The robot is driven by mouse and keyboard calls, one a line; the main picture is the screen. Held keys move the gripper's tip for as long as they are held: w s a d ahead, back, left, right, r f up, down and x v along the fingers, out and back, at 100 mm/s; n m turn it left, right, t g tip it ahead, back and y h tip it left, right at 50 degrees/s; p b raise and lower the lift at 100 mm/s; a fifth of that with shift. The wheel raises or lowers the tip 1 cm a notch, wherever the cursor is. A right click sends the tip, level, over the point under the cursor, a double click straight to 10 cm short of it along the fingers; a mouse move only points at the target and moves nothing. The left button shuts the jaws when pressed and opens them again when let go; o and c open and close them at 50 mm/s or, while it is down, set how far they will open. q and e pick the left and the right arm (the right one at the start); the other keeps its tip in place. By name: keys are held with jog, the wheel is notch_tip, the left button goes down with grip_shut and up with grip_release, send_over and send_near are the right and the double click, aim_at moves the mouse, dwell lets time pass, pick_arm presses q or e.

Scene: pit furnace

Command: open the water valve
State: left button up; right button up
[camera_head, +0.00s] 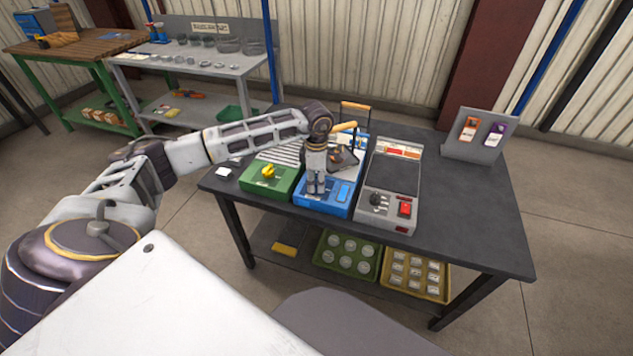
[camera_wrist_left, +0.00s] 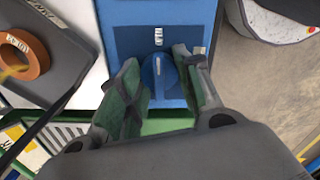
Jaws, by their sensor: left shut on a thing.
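My left gripper (camera_head: 316,187) reaches down from the left onto the front of a blue unit (camera_head: 321,208) on the dark table. In the left wrist view, the blue valve handle (camera_wrist_left: 160,82) sits on a dark blue panel with a small white label (camera_wrist_left: 157,38). The green-padded fingers of my left gripper (camera_wrist_left: 158,92) are on both sides of this handle, and it is shut on it. In the head view the gripper hides the handle. My right gripper is not in view.
A green unit (camera_head: 263,183) with a yellow knob stands left of the blue unit. A grey unit (camera_head: 388,203) with a black knob and red switch stands right. A grey stand (camera_head: 478,147) holds tags at the back right. The table's right side (camera_head: 470,215) is clear.

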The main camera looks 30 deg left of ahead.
aim_at(316, 180)
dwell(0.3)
pick_arm(q)
jog(key=o, duration=1)
jog(key=shift+o, duration=0.2)
jog(key=shift+r, duration=0.15)
notch_tip(316, 180, up, 12)
dwell(0.7)
